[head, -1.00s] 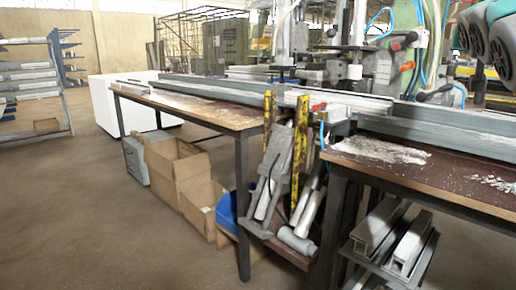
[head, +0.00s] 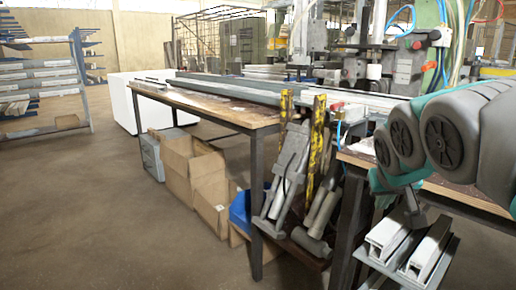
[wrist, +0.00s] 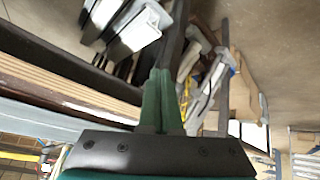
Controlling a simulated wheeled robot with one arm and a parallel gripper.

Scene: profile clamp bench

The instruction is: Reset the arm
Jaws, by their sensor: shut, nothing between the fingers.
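My gripper (wrist: 161,75) shows in the wrist view with its two green fingers together and nothing between them. In the head view my arm (head: 450,135), grey and teal, reaches in from the right edge. Its lower end hangs in front of the right workbench, above the metal profiles; the fingertips are hard to make out there. The wrist view looks past the fingers at a tilted scene with the bench edge on the left and the floor at the upper right.
The right workbench (head: 462,197) stands close to my arm, with white profiles (head: 388,235) on a shelf below. A long left table (head: 205,105), cardboard boxes (head: 175,165) and yellow uprights (head: 317,140) stand beyond. The floor (head: 80,215) at left is clear.

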